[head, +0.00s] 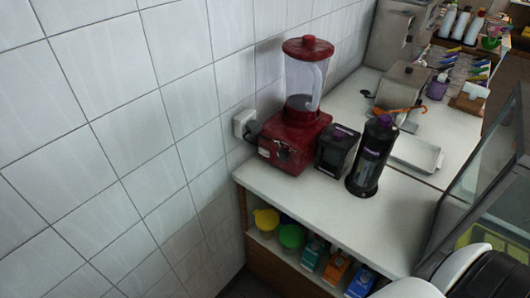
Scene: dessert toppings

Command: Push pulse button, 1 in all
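A red blender (312,127) stands on the white counter near the tiled wall. Its clear jar (302,80) is upright on the base, with a red lid (308,47) on top. The front panel (281,152) of the base faces the left front and carries a dark control. The pulse button is too small to tell apart there. Neither of my grippers shows. A white and black part at the lower right corner looks like one of my arm links, away from the blender.
A black box-shaped device (336,150) and a tall black dispenser (371,157) stand right of the blender. A wall socket (243,123) with a plug is behind it. The counter (310,200) in front is clear. A glass case (480,185) stands at the right.

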